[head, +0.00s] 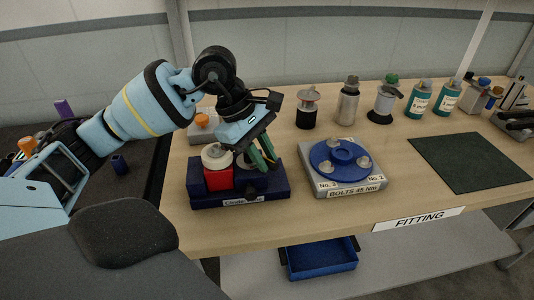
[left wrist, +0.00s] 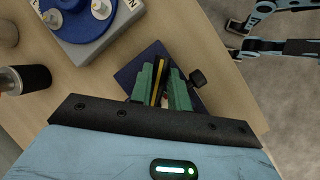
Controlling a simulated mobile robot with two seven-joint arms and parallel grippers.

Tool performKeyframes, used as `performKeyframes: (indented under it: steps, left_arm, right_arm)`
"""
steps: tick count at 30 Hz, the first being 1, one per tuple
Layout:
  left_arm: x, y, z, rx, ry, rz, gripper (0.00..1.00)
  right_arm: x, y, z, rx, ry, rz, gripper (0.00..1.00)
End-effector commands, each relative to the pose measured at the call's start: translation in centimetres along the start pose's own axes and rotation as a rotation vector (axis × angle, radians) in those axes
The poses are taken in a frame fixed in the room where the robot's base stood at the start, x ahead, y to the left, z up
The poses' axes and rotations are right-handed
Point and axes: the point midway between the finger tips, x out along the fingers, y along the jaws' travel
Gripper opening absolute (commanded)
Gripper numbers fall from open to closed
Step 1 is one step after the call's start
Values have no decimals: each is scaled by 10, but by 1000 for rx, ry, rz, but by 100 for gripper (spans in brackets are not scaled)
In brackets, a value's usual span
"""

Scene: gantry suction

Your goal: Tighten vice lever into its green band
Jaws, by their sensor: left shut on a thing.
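The dark blue vice (head: 246,198) sits on the near left part of the bench, with a red block (head: 218,180) and a pale round piece (head: 216,156) at its left. Its blue base (left wrist: 128,72) also shows behind the fingers in the left wrist view. My left gripper (head: 262,158) is above the vice, green fingers pointing down. In the left wrist view, the left gripper (left wrist: 160,84) is shut on a thin yellowish bar, which seems to be the vice lever. A black knob (left wrist: 198,78) shows beside the fingers. The green band cannot be made out.
A grey block with a blue bolt disc (head: 342,160) stands right of the vice. A dark green mat (head: 470,162) lies farther right. Several bottles and fittings line the back, including a black cylinder (head: 306,112). A blue bin (head: 320,260) is below the bench edge.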

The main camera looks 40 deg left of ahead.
Motion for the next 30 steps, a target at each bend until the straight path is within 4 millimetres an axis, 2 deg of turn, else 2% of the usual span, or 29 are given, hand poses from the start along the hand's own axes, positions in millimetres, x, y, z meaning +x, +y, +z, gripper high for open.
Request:
performKeyframes:
  steps: [13, 14, 18, 26, 30]
  left_arm:
    - [-1, -3, 1, 52, -14, -20, 0]
    - [-1, -2, 1, 52, -13, -20, 22]
    - [-1, -2, 1, 51, -13, -20, 40]
    - [-1, -2, 0, 50, -12, -20, 40]
    - [-10, -2, 0, 49, -10, -18, 40]
  right_arm:
    - [2, 1, -1, -2, 3, 0, 40]
    - [2, 1, -1, -2, 3, 0, 40]
    - [2, 1, -1, -2, 2, 0, 40]
    - [2, 1, 0, -2, 1, 0, 40]
    - [2, 1, 0, -2, 1, 0, 40]
